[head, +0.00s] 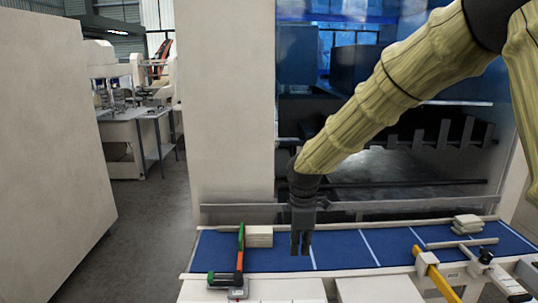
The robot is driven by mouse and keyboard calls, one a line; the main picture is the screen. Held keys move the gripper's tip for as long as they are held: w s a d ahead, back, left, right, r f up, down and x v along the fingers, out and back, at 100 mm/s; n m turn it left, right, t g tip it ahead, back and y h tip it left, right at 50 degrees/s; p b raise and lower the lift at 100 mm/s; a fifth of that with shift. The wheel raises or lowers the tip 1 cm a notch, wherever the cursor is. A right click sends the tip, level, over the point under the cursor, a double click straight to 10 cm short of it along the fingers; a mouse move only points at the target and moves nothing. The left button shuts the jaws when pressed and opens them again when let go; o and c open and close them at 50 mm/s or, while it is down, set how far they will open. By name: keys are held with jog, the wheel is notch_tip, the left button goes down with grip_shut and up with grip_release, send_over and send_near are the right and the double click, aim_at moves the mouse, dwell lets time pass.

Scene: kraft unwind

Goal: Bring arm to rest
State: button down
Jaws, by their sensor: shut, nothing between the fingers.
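My arm (375,100) reaches in from the upper right and slopes down to the left, in a yellowish sleeve. My gripper (300,243) points straight down, shut and empty, above the blue work surface (340,254). I cannot tell its exact height over the surface. It hangs a little right of a small stack of pale blocks (259,236) and appears apart from it.
A tool with a green and orange handle (240,250) stands left of my gripper. A yellow-handled tool (437,276) and a pale stack (466,224) are at the right. A pale machine front (233,100) rises behind. Open floor (150,230) lies left.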

jog(key=s+d+f+m+b, duration=0.1)
jog(key=s+f+m+b, duration=0.15)
jog(key=f, duration=0.85)
jog(key=s+d+f+m+y+b, duration=0.15)
jog(key=s+f, duration=0.25)
jog(key=f, duration=0.7)
jog(key=s+f+m+b, duration=0.2)
jog(key=s+f+m, duration=0.15)
jog(key=f, duration=0.75)
jog(key=s+d+f+m+b, duration=0.2)
jog(key=s+d+f+m, duration=0.1)
jog(key=s+f, duration=0.5)
jog(key=s+d+f+m+h+b, duration=0.1)
jog(key=s+d+f+m+b, duration=0.2)
jog(key=s+f, duration=0.5)
jog(key=s+d+f+m+b, duration=0.3)
jog(key=s+d+f+m, duration=0.2)
jog(key=s, duration=0.8)
notch_tip(320, 180, down, 3)
jog(key=shift+s+d+f+h, duration=0.2)
jog(key=shift+d+h, duration=0.15)
jog(key=shift+d, duration=0.05)
